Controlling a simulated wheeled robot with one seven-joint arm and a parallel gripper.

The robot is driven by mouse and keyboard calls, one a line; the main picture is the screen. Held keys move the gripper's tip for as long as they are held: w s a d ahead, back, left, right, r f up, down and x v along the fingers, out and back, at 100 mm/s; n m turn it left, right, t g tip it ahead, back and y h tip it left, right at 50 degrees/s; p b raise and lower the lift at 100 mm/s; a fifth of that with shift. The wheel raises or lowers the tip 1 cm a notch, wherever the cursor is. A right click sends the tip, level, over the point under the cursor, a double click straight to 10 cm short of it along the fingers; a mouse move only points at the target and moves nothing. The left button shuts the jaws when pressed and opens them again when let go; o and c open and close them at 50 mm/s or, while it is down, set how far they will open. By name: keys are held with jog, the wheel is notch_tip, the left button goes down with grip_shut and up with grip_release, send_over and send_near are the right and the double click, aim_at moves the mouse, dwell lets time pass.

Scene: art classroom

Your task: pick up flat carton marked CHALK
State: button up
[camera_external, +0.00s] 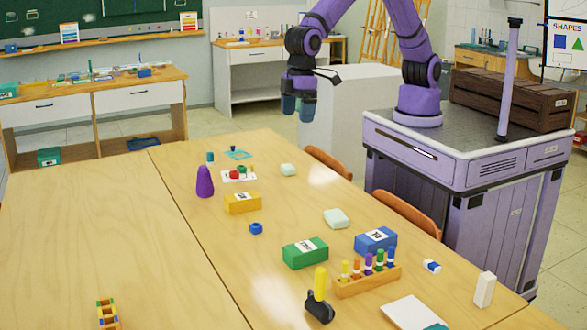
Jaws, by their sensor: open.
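Three flat cartons with white labels lie on the table (95,230): a yellow carton (236,205), a green carton (297,258) and a blue carton (364,246). The lettering on their labels is too small to read, so I cannot tell which is marked CHALK. The blue carton stands just behind a wooden rack of coloured pens, which hides part of its front. My gripper (298,108) hangs open and empty, fingers down, well above and beyond the table's far right side, apart from all the cartons.
The pen rack (368,284) stands close to the blue and green cartons. Chairs (408,213) line the right edge. The table's left half is mostly clear.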

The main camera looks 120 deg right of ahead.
jog(key=w+a+f, duration=0.3)
jog(key=a+f, duration=0.3)
jog(key=f, duration=0.5)
jog(key=g, duration=0.1)
send_near(306, 246)
jog(key=shift+w+a+f+h, duration=0.1)
jog(key=shift+a+f+h, duration=0.15)
jog(key=shift+a, duration=0.3)
notch_tip(306, 246, down, 5)
jog(key=shift+f, duration=0.2)
jog(key=shift+d+f, duration=0.15)
jog(key=shift+f, duration=1.15)
jog(key=shift+d+f, duration=0.15)
jog(key=shift+f, duration=1.2)
jog(key=shift+c, duration=0.2)
jog(key=c, duration=1)
